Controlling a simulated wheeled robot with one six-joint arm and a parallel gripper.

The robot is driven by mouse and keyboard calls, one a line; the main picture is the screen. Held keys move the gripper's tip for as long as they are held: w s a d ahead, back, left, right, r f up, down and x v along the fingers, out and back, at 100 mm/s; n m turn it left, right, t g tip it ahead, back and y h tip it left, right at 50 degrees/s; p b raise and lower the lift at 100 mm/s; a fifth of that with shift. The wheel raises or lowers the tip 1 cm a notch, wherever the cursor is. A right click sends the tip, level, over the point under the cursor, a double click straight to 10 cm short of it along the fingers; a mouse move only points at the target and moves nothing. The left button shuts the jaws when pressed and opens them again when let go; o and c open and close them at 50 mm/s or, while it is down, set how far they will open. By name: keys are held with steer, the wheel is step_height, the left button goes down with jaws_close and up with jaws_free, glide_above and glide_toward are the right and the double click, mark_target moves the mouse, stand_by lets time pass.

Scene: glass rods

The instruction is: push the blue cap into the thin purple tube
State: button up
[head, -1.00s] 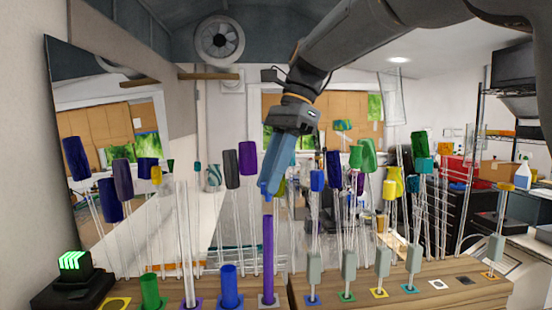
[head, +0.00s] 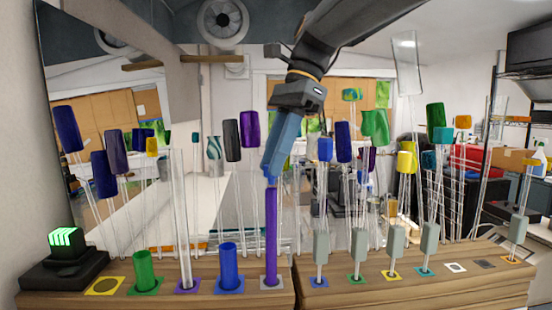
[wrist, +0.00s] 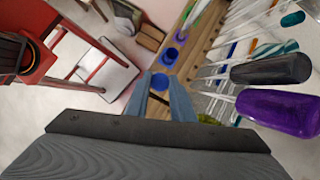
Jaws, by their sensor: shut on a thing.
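The thin purple tube (head: 271,236) stands upright in a grey-edged hole on the wooden rack. My gripper (head: 271,178) points down directly above it, with its blue fingers closed on the blue cap (head: 272,183). The cap is mostly covered by the fingers and sits at the tube's top; I cannot tell whether any of it is inside. In the wrist view the cap (wrist: 160,82) shows as a blue round between the fingertips, and the purple tube below is hidden.
A wide blue tube (head: 230,267), a green tube (head: 144,270) and a tall clear tube (head: 181,222) stand left of the purple tube. Several grey-blocked rods (head: 320,250) stand to the right. Capped glass rods crowd behind. A black box with a green light (head: 66,244) is far left.

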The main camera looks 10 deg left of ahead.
mark_target(271, 179)
steer(key=shift+f+b, duration=0.5)
steer(key=shift+f, duration=0.2)
steer(key=shift+a+p, duration=0.1)
steer(key=shift+p, duration=1.1)
stand_by(0.6)
steer(key=shift+f, duration=0.5)
stand_by(0.5)
steer(key=o, duration=0.7)
